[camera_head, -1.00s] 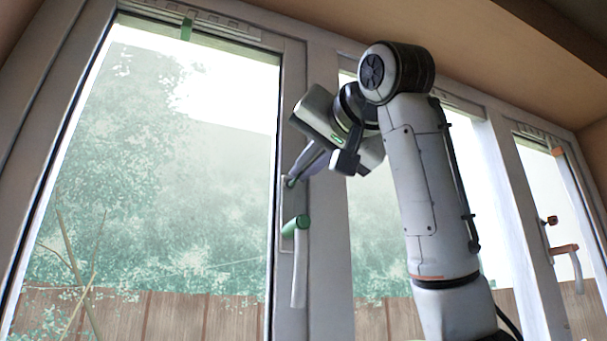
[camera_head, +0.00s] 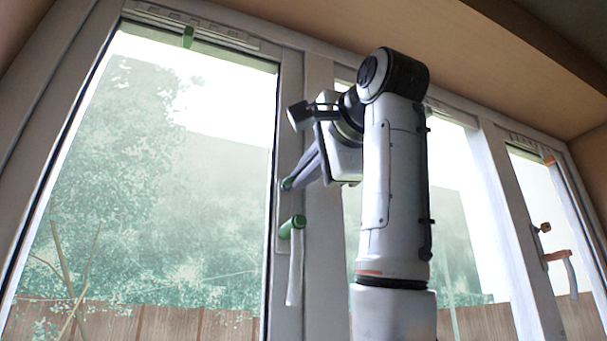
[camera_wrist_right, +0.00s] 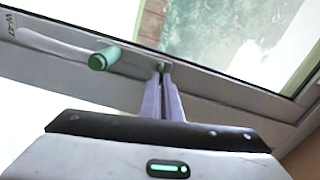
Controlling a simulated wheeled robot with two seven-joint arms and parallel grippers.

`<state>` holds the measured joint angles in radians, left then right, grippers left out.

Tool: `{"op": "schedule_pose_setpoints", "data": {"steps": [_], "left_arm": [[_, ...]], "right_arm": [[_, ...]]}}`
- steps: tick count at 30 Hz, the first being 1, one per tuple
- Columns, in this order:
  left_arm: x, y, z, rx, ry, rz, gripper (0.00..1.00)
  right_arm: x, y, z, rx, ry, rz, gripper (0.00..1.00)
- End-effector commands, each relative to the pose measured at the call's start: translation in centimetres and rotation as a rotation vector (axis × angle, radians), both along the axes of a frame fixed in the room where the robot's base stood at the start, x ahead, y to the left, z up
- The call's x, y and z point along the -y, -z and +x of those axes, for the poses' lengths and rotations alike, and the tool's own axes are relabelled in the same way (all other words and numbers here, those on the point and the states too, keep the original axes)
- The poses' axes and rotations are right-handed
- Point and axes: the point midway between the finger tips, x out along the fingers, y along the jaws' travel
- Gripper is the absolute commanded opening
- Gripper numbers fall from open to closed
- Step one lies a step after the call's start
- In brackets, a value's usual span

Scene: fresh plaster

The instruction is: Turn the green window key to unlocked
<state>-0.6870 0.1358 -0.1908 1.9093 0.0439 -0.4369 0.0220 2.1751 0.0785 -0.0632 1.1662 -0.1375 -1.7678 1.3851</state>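The green window key (camera_head: 287,184) is a small green piece on the window frame, just above the green-hubbed handle (camera_head: 293,226). In the right wrist view the key (camera_wrist_right: 160,66) shows between the tips of my right gripper (camera_wrist_right: 161,77). The two grey fingers lie close together there, shut on the key, which they mostly hide. In the head view my right gripper (camera_head: 295,181) reaches the key from the right. The handle's white lever hangs down; its green hub (camera_wrist_right: 104,58) is beside the fingers in the wrist view. My left gripper is out of view.
A second window at the right has an orange handle (camera_head: 557,255) and a small orange-brown key (camera_head: 545,228). A green tab (camera_head: 188,37) sits at the top of the left window. The green-hubbed handle is close below my fingers.

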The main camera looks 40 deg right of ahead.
Motion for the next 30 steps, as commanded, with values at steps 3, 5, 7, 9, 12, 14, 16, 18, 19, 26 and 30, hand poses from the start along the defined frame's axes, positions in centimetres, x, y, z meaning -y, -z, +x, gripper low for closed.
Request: {"op": "schedule_pose_setpoints", "data": {"steps": [3, 5, 7, 9, 12, 14, 16, 18, 19, 26, 30], "left_arm": [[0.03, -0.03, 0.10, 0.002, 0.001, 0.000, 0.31], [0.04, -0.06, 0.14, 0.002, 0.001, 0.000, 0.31], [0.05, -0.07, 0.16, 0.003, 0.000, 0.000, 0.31], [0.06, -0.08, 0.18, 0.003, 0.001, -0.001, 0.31], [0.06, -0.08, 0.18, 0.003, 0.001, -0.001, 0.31], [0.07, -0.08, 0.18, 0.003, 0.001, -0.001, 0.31], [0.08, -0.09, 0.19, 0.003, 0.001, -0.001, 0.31], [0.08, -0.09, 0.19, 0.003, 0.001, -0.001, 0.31], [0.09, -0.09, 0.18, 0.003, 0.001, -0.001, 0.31], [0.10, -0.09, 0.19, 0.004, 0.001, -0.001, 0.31], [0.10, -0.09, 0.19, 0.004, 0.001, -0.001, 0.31]], "right_arm": [[-0.02, 0.20, 0.01, 0.013, 0.000, 0.067, 0.00], [-0.03, 0.23, 0.02, 0.019, 0.001, 0.093, 0.00], [-0.02, 0.26, 0.00, 0.026, 0.001, 0.119, 0.00], [0.01, 0.28, 0.01, 0.031, 0.001, 0.141, 0.00], [0.05, 0.31, 0.00, 0.036, 0.003, 0.161, 0.00], [0.06, 0.31, -0.01, 0.038, 0.003, 0.169, 0.00], [0.07, 0.33, -0.01, 0.038, 0.003, 0.176, 0.00], [0.08, 0.33, -0.01, 0.039, 0.003, 0.179, 0.00], [0.08, 0.33, -0.01, 0.039, 0.003, 0.180, 0.00], [0.08, 0.35, 0.00, 0.039, 0.003, 0.180, 0.00], [0.07, 0.34, 0.00, 0.039, 0.002, 0.179, 0.17]]}}
